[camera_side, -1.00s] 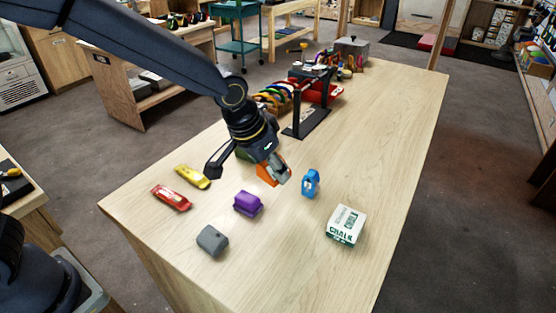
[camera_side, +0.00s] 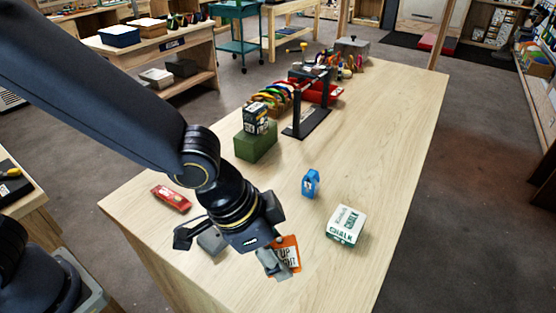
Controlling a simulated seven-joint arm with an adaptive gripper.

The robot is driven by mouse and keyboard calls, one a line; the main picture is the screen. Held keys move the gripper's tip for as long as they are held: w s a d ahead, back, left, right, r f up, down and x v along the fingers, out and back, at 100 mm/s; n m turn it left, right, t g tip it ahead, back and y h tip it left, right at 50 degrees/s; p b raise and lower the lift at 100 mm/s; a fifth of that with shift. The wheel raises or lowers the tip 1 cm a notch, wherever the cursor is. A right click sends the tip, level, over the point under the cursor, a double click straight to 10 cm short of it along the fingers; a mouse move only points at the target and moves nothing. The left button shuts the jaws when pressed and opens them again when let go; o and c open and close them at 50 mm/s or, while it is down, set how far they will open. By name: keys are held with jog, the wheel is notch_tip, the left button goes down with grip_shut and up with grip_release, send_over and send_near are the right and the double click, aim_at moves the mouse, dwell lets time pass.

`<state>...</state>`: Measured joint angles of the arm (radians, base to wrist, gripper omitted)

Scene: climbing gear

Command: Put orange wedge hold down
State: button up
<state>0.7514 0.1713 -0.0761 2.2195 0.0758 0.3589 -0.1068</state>
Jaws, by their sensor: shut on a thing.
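The orange wedge hold (camera_side: 289,252) is in my gripper (camera_side: 277,259), with dark and white lettering on the face toward the camera. My gripper is shut on it, and a grey finger covers its left and lower parts. The hold appears above the front part of the wooden table (camera_side: 345,285); I cannot tell whether it touches the top. The grey block (camera_side: 211,241) is partly hidden behind my gripper.
A red hold (camera_side: 171,198) lies at left, a blue one (camera_side: 311,183) and a white chalk box (camera_side: 346,225) at right. A green block (camera_side: 256,143) carries a small dark box (camera_side: 256,118). A black stand (camera_side: 308,120) is behind. The table's front right is clear.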

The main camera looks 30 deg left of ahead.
send_over(308, 277)
jog(key=s+a, duration=0.1)
notch_tip(308, 277, down, 6)
jog(key=shift+r, duration=0.1)
jog(key=shift+f, duration=1.6)
jog(key=shift+f, duration=0.1)
jog(key=o, duration=1.2)
jog(key=shift+f, duration=0.1)
jog(key=shift+c, duration=0.2)
